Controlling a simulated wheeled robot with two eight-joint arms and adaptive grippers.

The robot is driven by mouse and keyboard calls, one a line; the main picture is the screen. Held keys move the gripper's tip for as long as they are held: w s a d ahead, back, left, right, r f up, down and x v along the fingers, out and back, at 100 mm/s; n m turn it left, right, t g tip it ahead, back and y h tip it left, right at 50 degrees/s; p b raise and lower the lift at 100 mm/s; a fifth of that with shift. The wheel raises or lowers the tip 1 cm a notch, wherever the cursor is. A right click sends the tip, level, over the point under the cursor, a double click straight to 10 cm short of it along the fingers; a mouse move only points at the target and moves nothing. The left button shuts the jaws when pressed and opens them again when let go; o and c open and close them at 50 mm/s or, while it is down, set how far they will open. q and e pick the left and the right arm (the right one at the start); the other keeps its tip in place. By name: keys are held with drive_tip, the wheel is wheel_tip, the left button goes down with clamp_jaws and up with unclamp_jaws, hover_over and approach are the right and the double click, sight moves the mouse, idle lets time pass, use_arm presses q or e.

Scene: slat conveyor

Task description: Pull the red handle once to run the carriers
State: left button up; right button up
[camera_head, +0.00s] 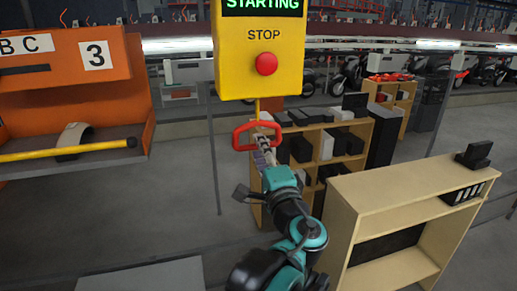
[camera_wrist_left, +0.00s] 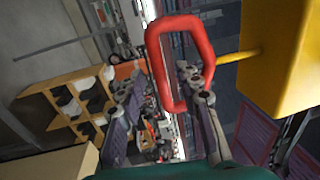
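The red handle (camera_head: 236,138) is a loop hanging just below the yellow control box (camera_head: 228,65) in the head view. In the left wrist view, the handle (camera_wrist_left: 154,62) joins a yellow rod that runs to the box. My left gripper (camera_head: 262,143) is at the handle. In the wrist view, its fingers (camera_wrist_left: 160,90) are spread apart. One finger overlaps the loop's lower right side; the other is left of the loop. I cannot tell whether they touch it. The box's display (camera_head: 262,5) reads "STARTING" in green. My right gripper is not in view.
A red STOP button (camera_head: 266,64) is on the box front. An orange carrier (camera_head: 135,80) marked 3, with a yellow bar (camera_head: 65,151), hangs at left. Wooden shelves (camera_head: 345,205) stand at right. The grey floor at lower left is mostly clear.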

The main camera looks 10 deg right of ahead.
use_arm(q)
drive_tip(key=s+f, duration=0.1)
drive_tip(key=s, duration=0.6)
drive_tip(key=shift+s, duration=0.4)
drive_tip(key=shift+d+f, duration=0.1)
idle(6.8)
